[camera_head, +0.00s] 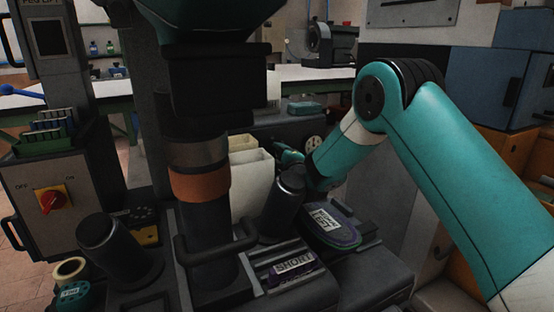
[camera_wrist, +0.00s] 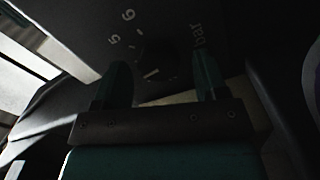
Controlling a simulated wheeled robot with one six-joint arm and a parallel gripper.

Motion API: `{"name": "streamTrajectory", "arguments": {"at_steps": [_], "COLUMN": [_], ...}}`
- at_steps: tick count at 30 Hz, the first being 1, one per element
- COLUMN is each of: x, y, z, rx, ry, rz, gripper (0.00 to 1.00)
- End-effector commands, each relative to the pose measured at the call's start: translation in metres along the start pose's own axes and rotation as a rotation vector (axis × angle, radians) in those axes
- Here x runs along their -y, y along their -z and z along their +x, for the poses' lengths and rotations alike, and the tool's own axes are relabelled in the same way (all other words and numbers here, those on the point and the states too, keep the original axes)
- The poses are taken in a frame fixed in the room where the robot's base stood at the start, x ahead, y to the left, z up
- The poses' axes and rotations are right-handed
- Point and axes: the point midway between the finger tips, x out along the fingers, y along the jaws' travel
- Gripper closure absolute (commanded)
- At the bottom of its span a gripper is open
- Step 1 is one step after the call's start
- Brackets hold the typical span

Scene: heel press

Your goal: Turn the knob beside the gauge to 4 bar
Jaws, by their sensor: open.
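The knob (camera_wrist: 160,66) is a dark round shape on a dark panel in the wrist view, with a short white mark at its lower left. Printed numerals 5 and 6 and the word "bar" stand around it. My gripper (camera_wrist: 163,80) is open, with one teal finger on each side of the knob's lower part; I cannot tell whether they touch it. In the head view my gripper (camera_head: 288,155) is at the back of the machine, and the knob cannot be made out there. A small round pale dial (camera_head: 313,144), perhaps the gauge, is just right of it.
A dark upright cylinder (camera_head: 284,203) stands in front of my gripper. White bins (camera_head: 250,182) are to its left. A purple-edged pad (camera_head: 330,226) and a block marked "SHORT" (camera_head: 293,268) lie nearer. The press column (camera_head: 203,200) rises at centre left.

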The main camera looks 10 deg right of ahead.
Motion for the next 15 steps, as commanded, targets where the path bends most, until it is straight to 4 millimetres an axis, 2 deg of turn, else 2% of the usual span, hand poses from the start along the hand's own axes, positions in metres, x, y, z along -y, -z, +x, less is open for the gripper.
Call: {"name": "streamTrajectory", "arguments": {"at_steps": [2,8,15], "x": [-0.0001,-0.0002,0.0008], "y": [0.0000,0.0000,-0.0003], "z": [-0.0002,-0.0003,-0.0004], "rx": [0.000,0.000,0.000], "ry": [0.000,0.000,-0.001], "rz": [0.000,0.000,0.082], "gripper": [0.36,0.82,0.83]}}
